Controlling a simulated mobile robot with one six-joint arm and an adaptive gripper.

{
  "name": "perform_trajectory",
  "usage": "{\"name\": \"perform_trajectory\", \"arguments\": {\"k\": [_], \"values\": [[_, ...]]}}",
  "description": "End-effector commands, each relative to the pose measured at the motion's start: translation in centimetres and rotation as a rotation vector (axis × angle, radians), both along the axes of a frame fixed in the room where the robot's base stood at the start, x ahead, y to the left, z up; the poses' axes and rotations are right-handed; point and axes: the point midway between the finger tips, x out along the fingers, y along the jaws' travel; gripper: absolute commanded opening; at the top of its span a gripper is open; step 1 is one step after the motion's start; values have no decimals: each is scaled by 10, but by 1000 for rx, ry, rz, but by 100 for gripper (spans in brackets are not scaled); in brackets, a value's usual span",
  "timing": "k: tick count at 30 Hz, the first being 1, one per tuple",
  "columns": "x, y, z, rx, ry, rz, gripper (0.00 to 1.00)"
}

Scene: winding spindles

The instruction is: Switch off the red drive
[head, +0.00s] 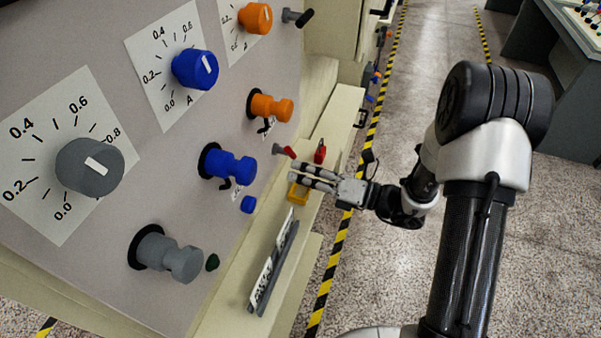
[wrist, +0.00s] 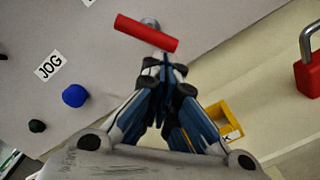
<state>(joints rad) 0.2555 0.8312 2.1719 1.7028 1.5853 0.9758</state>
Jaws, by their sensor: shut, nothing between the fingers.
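A small lever with a red handle (head: 289,152) sticks out of the sloping grey panel, low on its right side. In the wrist view the red handle (wrist: 147,32) lies tilted across its round metal mount, its right end lower. My gripper (head: 293,174) is shut and empty, just below the red handle in the head view. In the wrist view its fingertips (wrist: 166,68) are close to the handle's lower right end; I cannot tell whether they touch it. No marking for the lever's positions is readable.
A red padlock (head: 320,153) and a yellow piece (head: 298,193) are on the ledge beside my gripper. Blue (head: 232,166), orange (head: 270,107) and grey (head: 172,256) knobs stick out of the panel. A blue button (head: 248,204) is near. The aisle floor is clear.

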Motion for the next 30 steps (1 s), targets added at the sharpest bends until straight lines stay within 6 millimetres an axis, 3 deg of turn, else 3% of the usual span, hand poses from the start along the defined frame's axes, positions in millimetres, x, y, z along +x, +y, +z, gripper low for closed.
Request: {"name": "perform_trajectory", "arguments": {"k": [30], "values": [[18, -7, -2, -153, -423, -1, 0]]}}
